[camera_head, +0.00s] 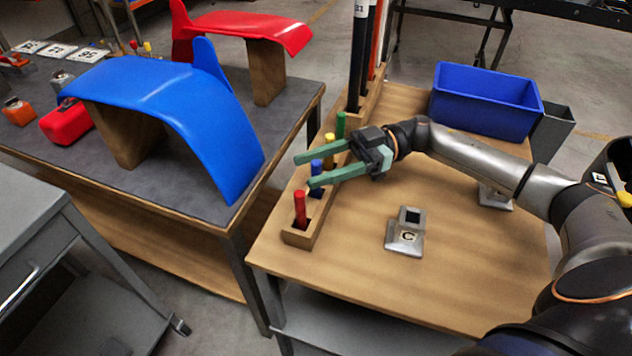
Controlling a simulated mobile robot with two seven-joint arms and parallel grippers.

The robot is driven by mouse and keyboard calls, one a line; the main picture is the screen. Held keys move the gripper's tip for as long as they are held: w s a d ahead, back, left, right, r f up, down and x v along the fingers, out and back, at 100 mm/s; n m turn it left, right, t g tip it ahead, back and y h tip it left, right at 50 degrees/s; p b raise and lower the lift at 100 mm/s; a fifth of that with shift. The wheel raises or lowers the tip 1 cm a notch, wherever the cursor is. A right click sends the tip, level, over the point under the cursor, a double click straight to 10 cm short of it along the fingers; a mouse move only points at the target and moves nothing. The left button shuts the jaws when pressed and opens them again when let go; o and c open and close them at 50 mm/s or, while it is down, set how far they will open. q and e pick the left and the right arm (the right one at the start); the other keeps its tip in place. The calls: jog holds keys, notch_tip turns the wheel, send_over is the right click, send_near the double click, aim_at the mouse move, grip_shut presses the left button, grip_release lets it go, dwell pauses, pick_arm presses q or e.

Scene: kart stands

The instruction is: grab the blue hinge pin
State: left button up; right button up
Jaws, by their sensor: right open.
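The blue hinge pin (316,166) stands upright in a wooden holder (300,238) along the left edge of the wooden table. My right gripper (306,170) comes in from the right with its two green fingers apart. The blue pin's top shows between the fingers, with one finger on each side; I cannot tell whether either touches it. The lower finger hides part of the pin's lower length. My left gripper is not in view.
A red pin (300,208) stands in front of the blue one; yellow (329,145) and green (340,124) pins stand behind. A blue bin (486,100) is at the back right. A blue fender (165,85) stands on the left table.

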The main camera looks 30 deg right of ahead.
jog(key=shift+a, duration=0.15)
grip_shut()
dwell(0.4)
